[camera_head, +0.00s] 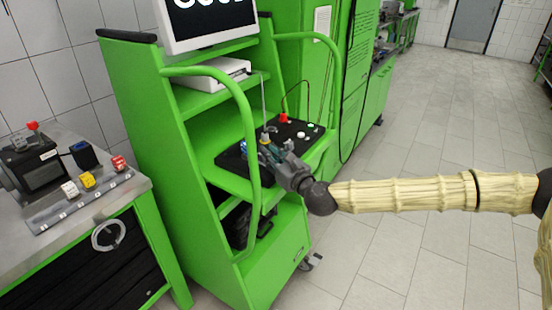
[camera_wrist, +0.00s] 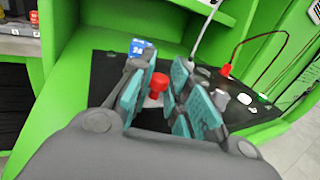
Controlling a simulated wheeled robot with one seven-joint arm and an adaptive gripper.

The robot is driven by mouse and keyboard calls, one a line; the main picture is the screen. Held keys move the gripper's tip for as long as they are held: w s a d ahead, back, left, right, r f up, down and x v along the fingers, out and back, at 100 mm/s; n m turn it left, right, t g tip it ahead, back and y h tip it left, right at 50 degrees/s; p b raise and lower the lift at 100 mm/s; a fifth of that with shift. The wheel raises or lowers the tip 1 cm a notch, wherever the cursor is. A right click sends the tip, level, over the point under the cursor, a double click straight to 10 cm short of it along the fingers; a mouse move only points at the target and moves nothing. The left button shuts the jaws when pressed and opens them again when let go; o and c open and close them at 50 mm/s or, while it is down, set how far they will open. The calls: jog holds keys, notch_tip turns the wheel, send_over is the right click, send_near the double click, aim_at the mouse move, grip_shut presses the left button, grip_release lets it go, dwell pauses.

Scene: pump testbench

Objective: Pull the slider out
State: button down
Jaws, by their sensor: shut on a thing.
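A red round knob (camera_wrist: 158,84) on a light base, which looks like the slider's handle, sits between the teal finger pads in the wrist view. My gripper (camera_wrist: 161,68) is shut on it, though the exact contact is partly hidden by the pads. In the head view my gripper (camera_head: 266,146) reaches from the right over the black panel (camera_head: 230,160) on the green cart and hides the knob there. A small block with a blue label (camera_wrist: 138,47) stands just beyond the left finger.
Green curved handrails (camera_head: 250,150) flank the panel. A red plug (camera_head: 284,118) with a cable and a grey cable (camera_wrist: 203,38) rise nearby. A monitor (camera_head: 208,20) is above. A grey workbench (camera_head: 75,195) stands left; open tiled floor (camera_head: 420,250) lies right.

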jog(key=shift+d, duration=0.15)
jog(key=c, duration=1.5)
grip_release()
jog(key=shift+o, duration=0.6)
jog(key=shift+s+d, duration=0.1)
jog(key=shift+d, duration=0.1)
jog(key=shift+a, duration=0.25)
jog(key=v, duration=1.2)
jog(key=shift+d, duration=0.15)
